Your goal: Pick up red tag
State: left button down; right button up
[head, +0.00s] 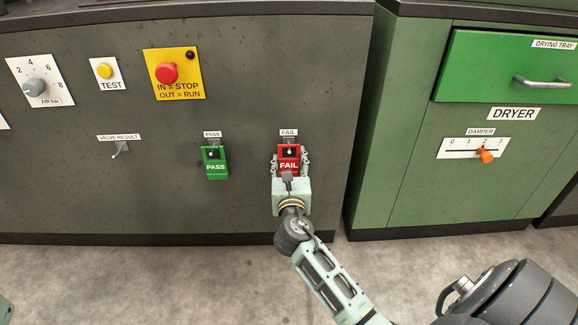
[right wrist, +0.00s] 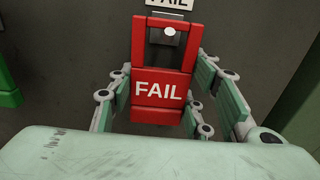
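The red tag (head: 289,167), lettered FAIL, hangs upright on the grey cabinet front below a small FAIL label. In the right wrist view the red tag (right wrist: 158,88) has a rectangular opening at its top with a light round peg in it. My right gripper (head: 290,158) comes from below, with one finger on each side of the tag. In the right wrist view the fingers of the right gripper (right wrist: 164,76) stand apart, with narrow gaps visible beside the tag. My left gripper is not in view.
A green PASS tag (head: 215,164) hangs to the left. A yellow plate with a red stop button (head: 167,73), a TEST button (head: 104,71) and a small lever (head: 120,150) are on the same panel. The green dryer (head: 420,130) stands at right.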

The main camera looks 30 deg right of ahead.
jog(key=c, duration=0.5)
jog(key=shift+o, duration=0.2)
jog(key=shift+r, duration=0.1)
